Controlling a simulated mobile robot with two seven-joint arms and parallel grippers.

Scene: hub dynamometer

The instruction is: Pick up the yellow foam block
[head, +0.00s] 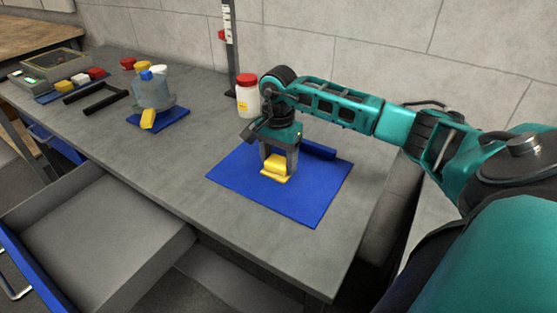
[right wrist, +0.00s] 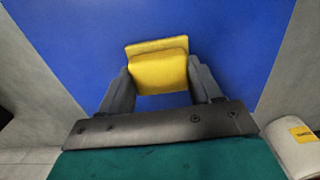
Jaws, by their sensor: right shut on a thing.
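A yellow foam block (head: 275,170) is at the large blue mat (head: 312,206) on the right part of the bench. My right gripper (head: 279,162) comes down over it from above and is shut on it. In the right wrist view the yellow foam block (right wrist: 160,70) sits between the two dark fingers of the right gripper (right wrist: 160,88), with the blue mat (right wrist: 220,30) behind it. I cannot tell whether the block touches the mat. Another yellow block (head: 148,119) leans at a clear container on the small blue mat further left. My left gripper is not in view.
A white jar with a red lid (head: 247,95) stands behind the large mat, near an upright post (head: 230,45). A clear container (head: 152,95), a black handle-like bar (head: 104,103) and several coloured blocks are at the left. An open drawer (head: 100,240) juts out in front.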

